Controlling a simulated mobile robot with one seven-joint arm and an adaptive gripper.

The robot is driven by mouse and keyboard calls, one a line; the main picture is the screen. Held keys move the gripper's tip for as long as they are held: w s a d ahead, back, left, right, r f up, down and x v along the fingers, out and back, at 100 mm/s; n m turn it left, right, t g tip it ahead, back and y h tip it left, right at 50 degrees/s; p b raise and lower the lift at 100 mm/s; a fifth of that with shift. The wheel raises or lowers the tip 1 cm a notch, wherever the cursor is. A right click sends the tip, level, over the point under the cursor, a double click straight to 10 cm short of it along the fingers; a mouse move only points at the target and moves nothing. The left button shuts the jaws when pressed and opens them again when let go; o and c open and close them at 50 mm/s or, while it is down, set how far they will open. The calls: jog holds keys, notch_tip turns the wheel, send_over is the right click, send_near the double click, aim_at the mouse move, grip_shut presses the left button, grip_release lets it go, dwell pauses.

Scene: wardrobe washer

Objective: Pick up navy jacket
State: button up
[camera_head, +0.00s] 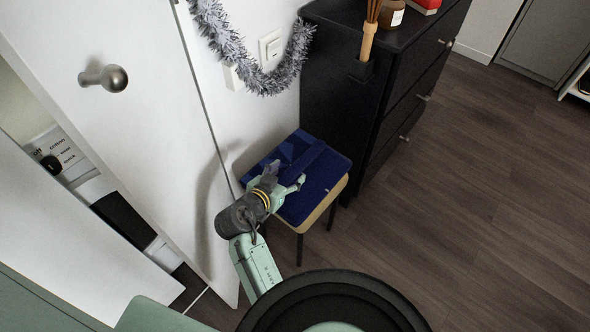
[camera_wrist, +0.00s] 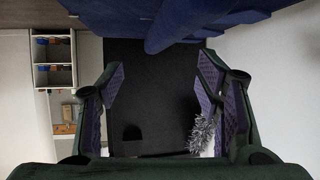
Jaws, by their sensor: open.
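The navy jacket (camera_head: 322,172) lies folded on a small stool (camera_head: 327,207) with a light seat edge and dark legs. My gripper (camera_head: 288,180) is over the left part of the jacket in the head view. In the wrist view the jacket (camera_wrist: 180,22) fills the top edge, with a fold hanging toward the space between the fingers. My gripper (camera_wrist: 160,95) is open there, and nothing is between its fingers. I cannot tell whether the fingers touch the cloth.
A black drawer cabinet (camera_head: 335,95) stands right behind the stool. A white door (camera_head: 130,130) with a round knob is close on the left. Silver tinsel (camera_head: 255,80) hangs on the wall above. The wooden floor (camera_head: 470,200) on the right is clear.

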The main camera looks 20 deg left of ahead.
aim_at(295, 167)
jog(key=x, duration=0.2)
jog(key=shift+w+f, duration=0.2)
jog(key=shift+w, duration=0.15)
jog(key=shift+a+f+p+x, duration=0.15)
jog(key=shift+p+x, duration=0.1)
jog(key=shift+x, duration=0.6)
jog(key=shift+a+f+p+x, duration=0.15)
jog(key=shift+p+x, duration=0.15)
jog(key=shift+x, duration=0.55)
jog(key=shift+a+f+p+x, duration=0.15)
jog(key=shift+p+x, duration=0.1)
jog(key=shift+x, duration=0.65)
jog(key=shift+s, duration=0.25)
grip_shut()
